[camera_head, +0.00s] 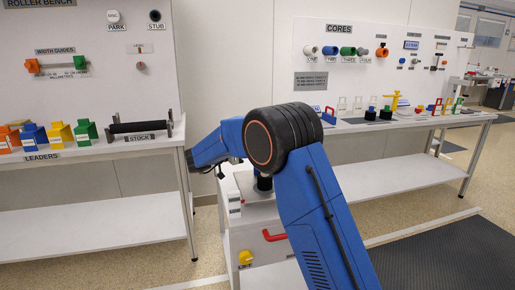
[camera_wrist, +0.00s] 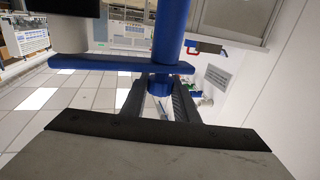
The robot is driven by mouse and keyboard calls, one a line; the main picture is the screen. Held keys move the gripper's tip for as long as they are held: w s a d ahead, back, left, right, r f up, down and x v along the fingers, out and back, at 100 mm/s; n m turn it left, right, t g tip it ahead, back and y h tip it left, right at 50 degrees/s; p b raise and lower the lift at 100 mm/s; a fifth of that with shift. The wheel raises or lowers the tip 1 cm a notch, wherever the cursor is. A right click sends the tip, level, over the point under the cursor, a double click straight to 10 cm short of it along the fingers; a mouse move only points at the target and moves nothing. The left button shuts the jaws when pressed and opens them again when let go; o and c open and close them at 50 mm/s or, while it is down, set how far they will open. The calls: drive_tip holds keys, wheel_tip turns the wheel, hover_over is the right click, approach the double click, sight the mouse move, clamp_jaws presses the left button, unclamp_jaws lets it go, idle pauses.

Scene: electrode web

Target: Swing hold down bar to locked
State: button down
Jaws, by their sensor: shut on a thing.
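In the wrist view, my gripper (camera_wrist: 160,92) has its two dark fingers closed around a blue knob-like part. A flat blue bar (camera_wrist: 95,63) runs across the picture just beyond the fingertips, and a thick blue upright (camera_wrist: 172,28) rises behind it. I take the blue bar to be the hold down bar; how it joins the gripped part is hidden. Whether it is locked cannot be told. In the head view, my blue arm hides the gripper and the bar.
The left bench holds coloured leaders and a black stock roller (camera_head: 140,127). The right bench (camera_head: 430,121) holds cores and small fixtures. A dark mat (camera_head: 450,258) lies on open floor at right.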

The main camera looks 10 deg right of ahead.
drive_tip(key=shift+r, duration=0.1)
idle(0.3)
drive_tip(key=c, duration=1.4)
unclamp_jaws()
drive_tip(key=shift+a, duration=0.1)
drive_tip(key=v, duration=1.7)
drive_tip(key=shift+w+a, duration=0.1)
drive_tip(key=shift+w, duration=0.05)
